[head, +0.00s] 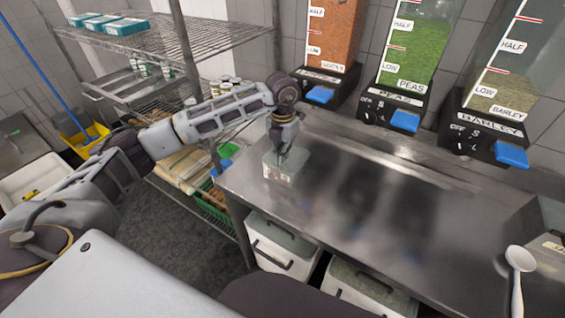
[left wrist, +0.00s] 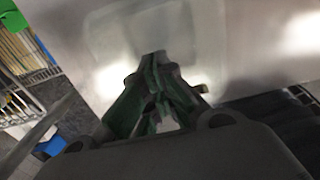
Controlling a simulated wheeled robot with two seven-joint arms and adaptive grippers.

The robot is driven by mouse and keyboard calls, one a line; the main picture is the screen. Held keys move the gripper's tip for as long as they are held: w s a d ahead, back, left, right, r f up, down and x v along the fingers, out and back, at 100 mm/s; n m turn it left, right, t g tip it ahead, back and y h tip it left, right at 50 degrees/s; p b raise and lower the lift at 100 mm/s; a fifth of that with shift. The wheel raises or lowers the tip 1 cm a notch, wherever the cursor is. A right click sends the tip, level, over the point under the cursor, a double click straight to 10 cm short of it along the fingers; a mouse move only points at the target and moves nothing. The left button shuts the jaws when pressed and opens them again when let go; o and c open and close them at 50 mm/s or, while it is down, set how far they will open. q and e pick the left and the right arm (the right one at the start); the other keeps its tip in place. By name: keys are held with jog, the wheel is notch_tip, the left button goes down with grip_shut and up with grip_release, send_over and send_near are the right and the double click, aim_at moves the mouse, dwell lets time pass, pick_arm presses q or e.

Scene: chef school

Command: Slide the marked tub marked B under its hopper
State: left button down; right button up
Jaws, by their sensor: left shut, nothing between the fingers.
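A small clear tub (head: 285,172) stands at the left end of the steel counter, and any letter on it is too small to read. My left gripper (head: 283,153) points down at the tub, shut and holding nothing. Its fingertips are at or inside the tub's opening; I cannot tell which. In the left wrist view the shut fingers (left wrist: 155,75) show against a pale, blurred surface. Three wall hoppers hang behind: an orange-filled one (head: 333,35), a green peas hopper (head: 415,55) and a barley hopper (head: 495,85). My right gripper is not in view.
The steel counter (head: 440,225) is clear in the middle, under the hoppers. A white spoon (head: 518,262) and a metal container (head: 545,235) are at the right. A wire shelf (head: 185,45) stands at the left.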

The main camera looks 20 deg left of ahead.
pick_arm(q)
notch_tip(320, 180, up, 4)
jog(key=shift+f, duration=0.1)
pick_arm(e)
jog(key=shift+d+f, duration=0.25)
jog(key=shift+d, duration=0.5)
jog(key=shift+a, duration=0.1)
pick_arm(q)
jog(key=shift+a, duration=0.1)
